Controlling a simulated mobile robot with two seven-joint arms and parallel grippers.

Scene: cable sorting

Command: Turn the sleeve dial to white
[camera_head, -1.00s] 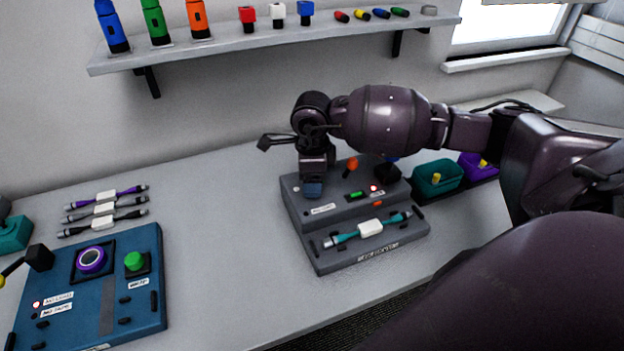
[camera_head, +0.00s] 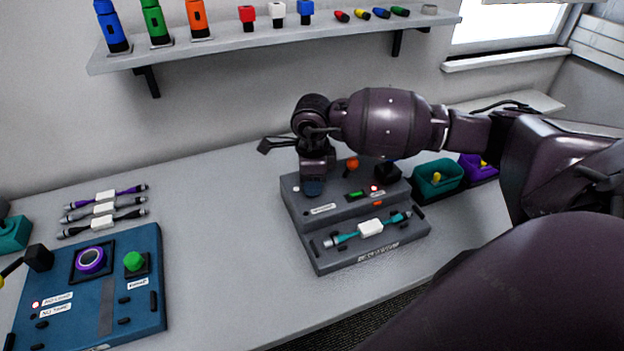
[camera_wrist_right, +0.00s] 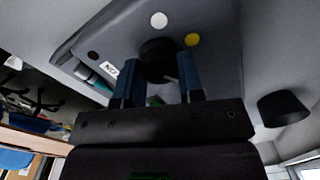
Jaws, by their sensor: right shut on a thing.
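The grey device (camera_head: 335,262) holds a cable with teal ends and a white middle (camera_head: 370,228) on its front step. My right gripper (camera_head: 313,190) points down at the left of its upper step. In the right wrist view, the blue fingertips of the right gripper (camera_wrist_right: 160,85) are shut around the black sleeve dial (camera_wrist_right: 158,58). A white dot (camera_wrist_right: 159,20), a yellow dot (camera_wrist_right: 192,40) and a dark dot (camera_wrist_right: 93,55) lie around it. A small pale mark shows on the dial's gripper side. The head view hides the dial behind the gripper.
An orange-topped lever (camera_head: 352,164) and a lit red lamp (camera_head: 374,188) are close right of the gripper. Teal (camera_head: 437,178) and purple (camera_head: 478,166) bins stand further right. A blue device (camera_head: 135,300) and several cables (camera_head: 104,211) lie left. The table between is clear.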

